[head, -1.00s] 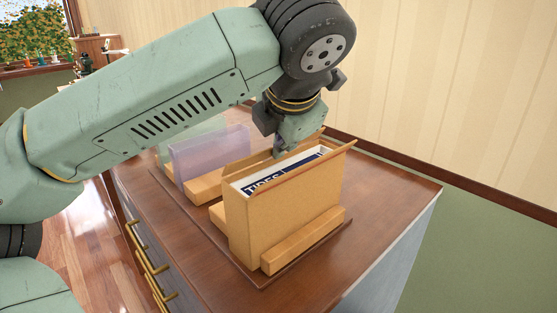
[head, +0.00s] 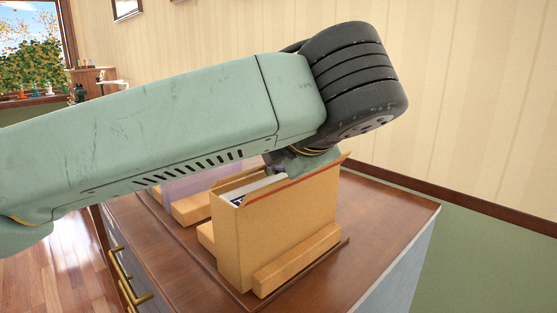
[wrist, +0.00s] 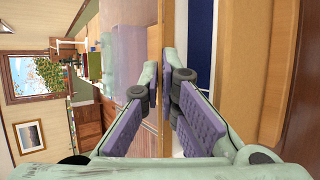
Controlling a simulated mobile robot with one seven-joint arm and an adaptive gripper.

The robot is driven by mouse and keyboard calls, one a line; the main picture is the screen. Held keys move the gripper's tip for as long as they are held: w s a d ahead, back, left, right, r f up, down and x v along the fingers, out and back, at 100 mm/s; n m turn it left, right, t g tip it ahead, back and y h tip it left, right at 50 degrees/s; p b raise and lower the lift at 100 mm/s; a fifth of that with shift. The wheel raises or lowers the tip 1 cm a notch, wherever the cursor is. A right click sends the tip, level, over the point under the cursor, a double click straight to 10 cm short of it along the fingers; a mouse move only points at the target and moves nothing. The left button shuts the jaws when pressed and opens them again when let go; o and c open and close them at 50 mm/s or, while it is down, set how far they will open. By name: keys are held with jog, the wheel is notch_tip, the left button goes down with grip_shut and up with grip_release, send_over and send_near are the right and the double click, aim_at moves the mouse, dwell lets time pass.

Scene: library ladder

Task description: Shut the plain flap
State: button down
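An upright tan cardboard box (head: 275,235) stands on the cabinet, its top open. Its near flap (head: 300,178), with a red line along it, leans up and outward. The far flap (head: 228,188), without a visible line, is mostly behind my arm and gripper; in the wrist view its thin edge (wrist: 162,55) runs between my fingers. A white and dark-blue item (wrist: 201,40) lies inside the box. My gripper (wrist: 161,85) points down at the far flap, its purple-padded fingers apart on either side of that edge. Contact with the flap cannot be told.
Wooden blocks (head: 298,262) flank the box on a dark board. A translucent lilac panel (head: 195,180) stands beyond it to the left. The wall (head: 470,110) is close behind. The cabinet top (head: 385,215) is clear at right.

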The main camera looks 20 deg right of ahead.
jog(key=c, duration=1.8)
grip_release()
jog(key=shift+c, duration=0.2)
